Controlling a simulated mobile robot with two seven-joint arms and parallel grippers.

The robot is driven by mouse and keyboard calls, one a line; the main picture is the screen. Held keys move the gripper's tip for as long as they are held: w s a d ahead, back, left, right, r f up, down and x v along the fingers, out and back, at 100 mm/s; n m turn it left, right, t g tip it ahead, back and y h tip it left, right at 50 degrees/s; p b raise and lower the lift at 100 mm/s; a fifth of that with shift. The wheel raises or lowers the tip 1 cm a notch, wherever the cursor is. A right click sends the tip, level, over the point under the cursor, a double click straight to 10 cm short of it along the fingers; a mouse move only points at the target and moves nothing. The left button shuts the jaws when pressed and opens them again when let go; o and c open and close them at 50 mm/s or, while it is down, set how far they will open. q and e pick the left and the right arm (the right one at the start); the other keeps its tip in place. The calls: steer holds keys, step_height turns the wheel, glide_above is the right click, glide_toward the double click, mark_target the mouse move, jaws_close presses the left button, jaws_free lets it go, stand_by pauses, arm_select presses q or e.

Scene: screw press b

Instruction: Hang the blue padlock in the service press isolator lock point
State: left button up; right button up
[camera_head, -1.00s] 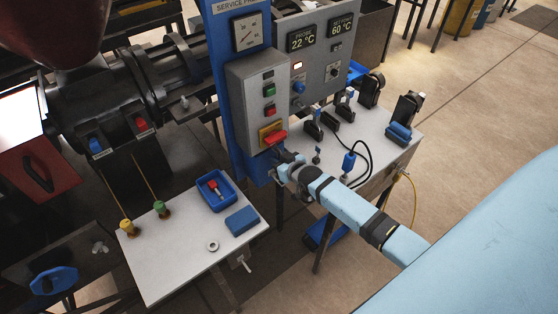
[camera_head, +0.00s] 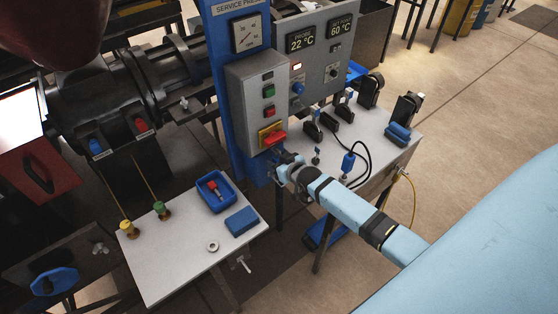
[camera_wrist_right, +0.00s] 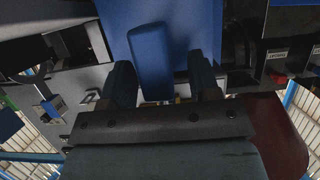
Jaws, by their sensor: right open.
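The service press isolator, a red handle (camera_head: 273,139) on a yellow plate, sits low on the grey control box (camera_head: 256,105). My right gripper (camera_head: 279,160) is just below it, close to the blue column. In the right wrist view my right gripper (camera_wrist_right: 162,85) is open, with one dark finger on each side of a blue block-shaped body (camera_wrist_right: 150,60), apparently the blue padlock. A gap shows between it and the right finger. Its shackle is hidden, so I cannot tell whether it is through the lock point. My left gripper is not in view.
The blue column (camera_head: 235,90) stands behind my gripper. A white table (camera_head: 180,260) at lower left holds a blue tray (camera_head: 230,204) with a red item, a blue block (camera_head: 241,221) and a metal ring (camera_head: 212,246). A second bench (camera_head: 370,145) holds tools and a cable.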

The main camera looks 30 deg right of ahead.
steer(key=shift+s, duration=0.1)
steer(key=shift+s, duration=0.35)
steer(key=b+v, duration=0.1)
steer(key=v, duration=1.2)
steer(key=shift+r, duration=0.15)
steer(key=s+a+f+n+g+y, duration=0.1)
steer(key=s+a+f, duration=0.1)
steer(key=s+a, duration=0.6)
steer(key=s+a+f+n+g+y, duration=0.1)
steer(key=s+a+f, duration=0.2)
steer(key=s+a, duration=0.5)
steer(key=shift+s+a+f, duration=0.25)
steer(key=shift+s+a, duration=0.1)
steer(key=shift+a, duration=0.35)
steer(key=shift+o, duration=0.4)
